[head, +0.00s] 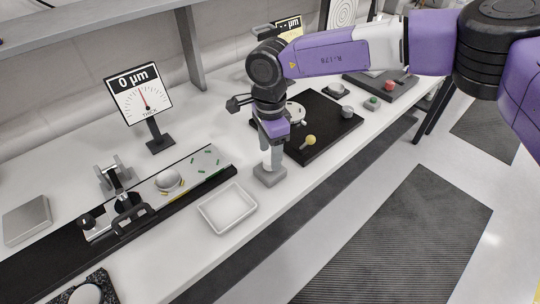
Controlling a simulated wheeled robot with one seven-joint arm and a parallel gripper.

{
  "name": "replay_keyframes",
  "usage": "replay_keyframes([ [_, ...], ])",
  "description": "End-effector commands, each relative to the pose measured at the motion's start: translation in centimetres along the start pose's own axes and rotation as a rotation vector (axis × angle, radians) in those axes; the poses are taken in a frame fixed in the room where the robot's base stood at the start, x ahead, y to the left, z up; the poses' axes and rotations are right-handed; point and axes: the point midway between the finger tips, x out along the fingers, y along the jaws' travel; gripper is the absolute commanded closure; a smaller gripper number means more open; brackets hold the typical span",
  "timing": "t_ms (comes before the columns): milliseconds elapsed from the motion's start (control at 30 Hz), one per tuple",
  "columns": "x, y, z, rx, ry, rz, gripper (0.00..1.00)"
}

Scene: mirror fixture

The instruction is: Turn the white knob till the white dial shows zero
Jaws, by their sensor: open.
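A white dial (140,95) with a black frame stands on a post at the back left. Its header reads "0 µm", and its red needle points up and slightly left. My gripper (271,153) points down over a small grey block (270,176) at the bench's front edge. The gripper is open. A pale upright part shows between or beside the fingers; I cannot tell whether it is the white knob or part of my gripper. A white round piece (296,112) lies on the black board, partly hidden by my wrist.
A second display (290,27) is partly hidden behind my arm. The black board (325,140) carries a yellow-knobbed handle (309,141). A white tray (227,208) lies left of the grey block.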

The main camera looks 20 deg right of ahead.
Motion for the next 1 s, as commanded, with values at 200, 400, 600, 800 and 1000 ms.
replay_keyframes([
  [200,-3.6,0.0,-0.1,-0.001,0.002,-0.003,0.43],
  [400,-5.7,0.0,0.0,0.000,0.001,-0.001,0.43],
  [600,-6.2,0.0,0.0,-0.001,0.000,0.000,0.43],
  [800,-6.1,0.0,0.0,-0.001,0.000,0.000,0.43],
  [1000,-6.1,0.0,0.1,0.016,-0.002,-0.003,0.43],
])
